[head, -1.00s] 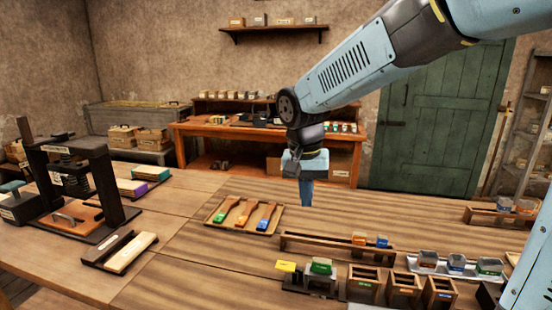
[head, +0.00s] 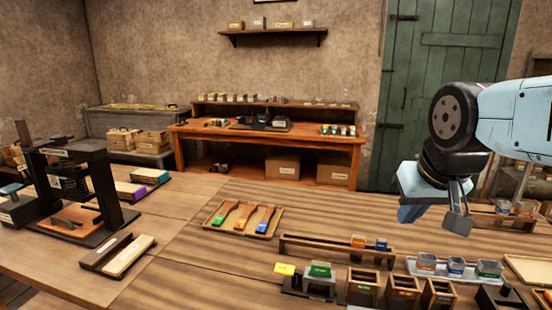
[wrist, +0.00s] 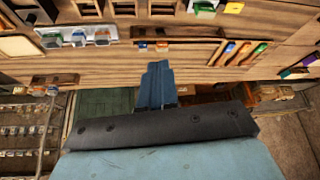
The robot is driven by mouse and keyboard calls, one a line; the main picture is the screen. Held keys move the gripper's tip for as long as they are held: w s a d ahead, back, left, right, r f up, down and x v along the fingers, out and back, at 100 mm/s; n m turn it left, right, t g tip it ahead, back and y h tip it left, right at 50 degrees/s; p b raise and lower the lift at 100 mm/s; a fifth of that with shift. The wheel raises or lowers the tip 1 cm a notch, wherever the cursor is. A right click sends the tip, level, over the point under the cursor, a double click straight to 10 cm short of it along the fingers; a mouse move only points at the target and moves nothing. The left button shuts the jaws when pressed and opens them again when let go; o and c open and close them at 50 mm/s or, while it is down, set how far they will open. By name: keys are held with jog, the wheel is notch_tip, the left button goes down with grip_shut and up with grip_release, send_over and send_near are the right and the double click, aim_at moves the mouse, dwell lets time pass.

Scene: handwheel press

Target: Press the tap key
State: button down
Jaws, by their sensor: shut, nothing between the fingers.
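No part is clearly labelled as the tap key. A dark block with a small knob (head: 503,291) stands at the bottom right of the head view, partly cut off by the frame. The yellow tab also shows at the top of the wrist view (wrist: 233,8). My gripper (head: 410,214) is above the right part of the table, apart from both. In the wrist view, its blue fingers (wrist: 157,68) are together and empty.
A long wooden rack (head: 335,253) holds an orange and a blue jar. Wooden bins (head: 402,292) and a white tray of jars (head: 412,266) stand in front. A press (head: 70,185) is at left, and a brush tray (head: 243,219) is mid-table.

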jog(key=shift+s+d, duration=0.15)
jog(key=shift+s, duration=0.15)
jog(key=m+g, duration=0.3)
jog(key=g, duration=0.2)
send_over(281, 267)
notch_tip(281, 267, down, 9)
jog(key=shift+f, duration=0.25)
notch_tip(281, 267, down, 14)
dwell(0.8)
